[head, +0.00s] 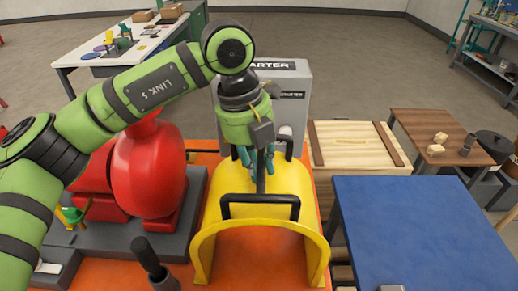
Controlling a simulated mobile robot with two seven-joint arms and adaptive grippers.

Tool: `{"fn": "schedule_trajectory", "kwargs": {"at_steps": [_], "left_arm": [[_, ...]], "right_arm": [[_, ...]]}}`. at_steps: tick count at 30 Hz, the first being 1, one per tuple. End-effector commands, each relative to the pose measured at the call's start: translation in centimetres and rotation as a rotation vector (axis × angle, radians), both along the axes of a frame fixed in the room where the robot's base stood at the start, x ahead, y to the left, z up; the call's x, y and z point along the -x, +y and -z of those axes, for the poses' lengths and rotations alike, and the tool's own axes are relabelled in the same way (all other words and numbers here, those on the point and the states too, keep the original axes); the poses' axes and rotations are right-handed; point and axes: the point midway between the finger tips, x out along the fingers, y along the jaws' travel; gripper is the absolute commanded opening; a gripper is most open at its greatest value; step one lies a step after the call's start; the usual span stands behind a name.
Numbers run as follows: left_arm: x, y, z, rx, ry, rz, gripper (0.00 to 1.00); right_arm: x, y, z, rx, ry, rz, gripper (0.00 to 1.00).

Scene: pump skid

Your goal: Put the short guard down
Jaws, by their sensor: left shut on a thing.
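The short guard (259,236) is a yellow arched cover with black bar handles, in the middle of the head view. It is over the orange base (178,278), between the red pump (148,175) and the blue table. I cannot tell whether its lower edges touch the base. My left gripper (258,168) points down over the guard's top, with its teal fingers shut on a dark part of the guard between them. The fingers hide part of that grip. My right gripper is not in view.
A blue-topped table (420,225) stands close on the right. A wooden crate (352,146) is behind it. A grey starter box (290,88) stands behind the guard. A black upright cylinder (150,259) stands at the front left. A white-topped workbench (120,52) is farther back.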

Motion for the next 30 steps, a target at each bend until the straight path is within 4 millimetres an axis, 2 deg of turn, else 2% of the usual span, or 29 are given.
{"fn": "schedule_trajectory", "kwargs": {"at_steps": [9, 10, 11, 24, 26, 30], "left_arm": [[0.0, -0.1, 0.0, 0.005, -0.005, 0.000, 0.00], [0.0, 0.0, 0.2, 0.001, -0.001, 0.000, 0.35], [0.0, 0.0, 0.1, 0.001, -0.001, 0.000, 0.47], [-0.1, 0.0, -0.4, 0.001, -0.003, -0.001, 0.47], [-0.1, 0.2, -1.1, 0.001, -0.005, -0.001, 0.47], [-0.1, 0.6, -3.8, 0.002, -0.006, -0.001, 0.47]], "right_arm": [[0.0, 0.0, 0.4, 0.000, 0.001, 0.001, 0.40], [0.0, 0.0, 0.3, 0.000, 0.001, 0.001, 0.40], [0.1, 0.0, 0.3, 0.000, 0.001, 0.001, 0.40], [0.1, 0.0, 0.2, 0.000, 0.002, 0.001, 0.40], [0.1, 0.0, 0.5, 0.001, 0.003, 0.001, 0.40], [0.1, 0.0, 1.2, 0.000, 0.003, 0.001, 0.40]]}}
